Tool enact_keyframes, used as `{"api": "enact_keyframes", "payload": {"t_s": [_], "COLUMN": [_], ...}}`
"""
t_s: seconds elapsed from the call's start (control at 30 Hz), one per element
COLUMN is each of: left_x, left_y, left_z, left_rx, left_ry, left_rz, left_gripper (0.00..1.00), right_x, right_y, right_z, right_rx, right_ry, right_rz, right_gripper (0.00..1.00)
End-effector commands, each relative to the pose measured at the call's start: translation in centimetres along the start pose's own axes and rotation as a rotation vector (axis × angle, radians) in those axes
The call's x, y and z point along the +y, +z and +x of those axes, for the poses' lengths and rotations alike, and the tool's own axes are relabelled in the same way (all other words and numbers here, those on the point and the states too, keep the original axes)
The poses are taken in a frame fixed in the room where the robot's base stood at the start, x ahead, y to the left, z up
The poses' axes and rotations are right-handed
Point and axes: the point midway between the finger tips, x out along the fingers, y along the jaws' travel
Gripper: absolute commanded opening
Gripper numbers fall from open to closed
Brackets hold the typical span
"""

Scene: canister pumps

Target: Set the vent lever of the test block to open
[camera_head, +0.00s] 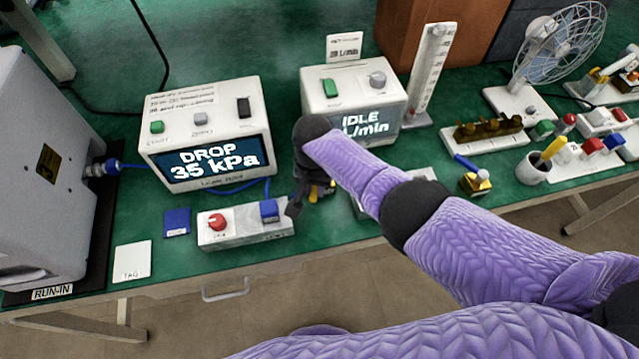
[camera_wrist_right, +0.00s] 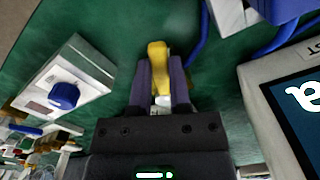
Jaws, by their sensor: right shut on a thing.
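My right gripper (camera_head: 310,195) is low over the table between two small blocks. In the right wrist view its fingers (camera_wrist_right: 161,85) are shut on a yellow handle-like piece (camera_wrist_right: 158,58), with a small white part below it. What the yellow piece joins to is hidden. A grey block (camera_head: 245,236) with a red knob (camera_head: 217,222) and a blue part (camera_head: 269,211) stands just left of the gripper. A second pale block (camera_wrist_right: 85,75) with a blue knob (camera_wrist_right: 64,95) is mostly hidden by my arm in the head view. I cannot read which one is the test block. My left gripper is not in view.
A meter (camera_head: 205,125) reading "DROP 35 kPa" and another (camera_head: 350,95) reading "IDLE" stand behind. A blue hose runs near the gripper. A blue square (camera_head: 177,222) and a white tag card (camera_head: 132,261) lie at left. A fan (camera_head: 560,45) and cup (camera_head: 533,167) stand right.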

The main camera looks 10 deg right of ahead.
Motion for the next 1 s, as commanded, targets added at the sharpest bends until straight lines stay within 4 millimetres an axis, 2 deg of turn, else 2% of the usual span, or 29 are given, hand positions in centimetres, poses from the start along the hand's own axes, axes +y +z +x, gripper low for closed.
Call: {"api": "enact_keyframes", "payload": {"t_s": [0.3, 0.77, 0.8, 0.93, 1.0], "left_x": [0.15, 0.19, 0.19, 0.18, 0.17], "left_y": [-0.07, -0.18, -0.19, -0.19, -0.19], "left_z": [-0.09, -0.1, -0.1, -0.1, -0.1], "left_rx": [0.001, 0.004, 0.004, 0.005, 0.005], "left_ry": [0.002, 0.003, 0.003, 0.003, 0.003], "left_rz": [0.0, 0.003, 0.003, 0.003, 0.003], "left_gripper": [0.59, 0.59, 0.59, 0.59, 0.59], "right_x": [-0.53, -0.58, -0.58, -0.56, -0.55], "right_y": [-0.16, -0.21, -0.21, -0.16, -0.14], "right_z": [-0.12, -0.15, -0.15, -0.12, -0.09], "right_rx": [0.006, 0.006, 0.006, 0.005, 0.004], "right_ry": [-0.003, -0.003, -0.004, -0.003, -0.002], "right_rz": [0.085, 0.098, 0.098, 0.097, 0.097], "right_gripper": [0.0, 0.0, 0.27, 0.55, 0.59]}}
